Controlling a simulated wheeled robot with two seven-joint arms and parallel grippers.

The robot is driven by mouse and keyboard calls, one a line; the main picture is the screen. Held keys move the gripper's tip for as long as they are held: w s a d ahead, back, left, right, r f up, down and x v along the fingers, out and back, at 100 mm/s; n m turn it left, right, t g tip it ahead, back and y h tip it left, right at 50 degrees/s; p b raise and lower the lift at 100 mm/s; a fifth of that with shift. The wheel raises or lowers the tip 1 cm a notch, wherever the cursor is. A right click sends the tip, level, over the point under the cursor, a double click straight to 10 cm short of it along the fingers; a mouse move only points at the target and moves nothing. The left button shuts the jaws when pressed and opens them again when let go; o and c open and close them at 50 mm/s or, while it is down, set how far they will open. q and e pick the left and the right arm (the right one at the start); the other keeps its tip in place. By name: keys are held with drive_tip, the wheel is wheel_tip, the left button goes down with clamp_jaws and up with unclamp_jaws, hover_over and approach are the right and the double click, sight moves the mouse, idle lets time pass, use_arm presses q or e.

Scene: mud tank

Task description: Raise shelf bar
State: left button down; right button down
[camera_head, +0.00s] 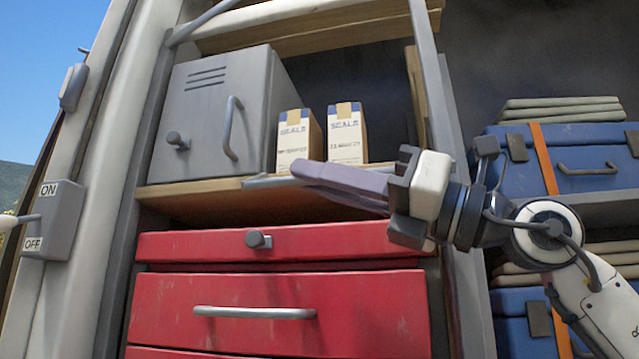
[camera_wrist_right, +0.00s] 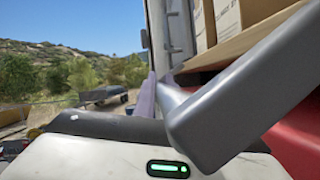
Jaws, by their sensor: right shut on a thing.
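The shelf bar (camera_head: 262,183) is a grey bar along the front edge of the wooden shelf (camera_head: 200,195), low at the shelf's lip. My right gripper (camera_head: 310,178) comes in from the right with long purplish-grey fingers. It is shut on the bar, and the fingers hide the bar's right part. In the wrist view a purplish finger (camera_wrist_right: 146,100) points away from the camera. A large grey piece (camera_wrist_right: 240,90) crosses close in front of the wooden shelf there; I cannot tell which part it is.
A grey metal box (camera_head: 205,110) and two cartons (camera_head: 347,140) stand on the shelf. Red drawers (camera_head: 280,285) lie below. Blue cases (camera_head: 530,170) fill the right side. A post (camera_head: 430,70) stands behind my gripper. An ON/OFF switch (camera_head: 55,220) is at left.

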drive_tip(key=shift+s+a+r+m+t+h+b, duration=0.15)
drive_tip(key=shift+r+m+t+h+b, duration=0.4)
drive_tip(key=shift+m, duration=0.9)
drive_tip(key=shift+s+d+r+m+t+h+b, duration=0.15)
drive_tip(key=shift+r+m+t+h+b, duration=0.35)
drive_tip(key=shift+m, duration=0.9)
drive_tip(key=shift+s+a+r+m+t+h+b, duration=0.15)
drive_tip(key=shift+r+m+t+h+b, duration=0.15)
drive_tip(key=shift+r+m+b, duration=0.8)
drive_tip(key=shift+f+m+p, duration=0.3)
drive_tip(key=shift+f+m, duration=0.05)
drive_tip(key=shift+f, duration=0.05)
drive_tip(key=c, duration=1.8)
unclamp_jaws()
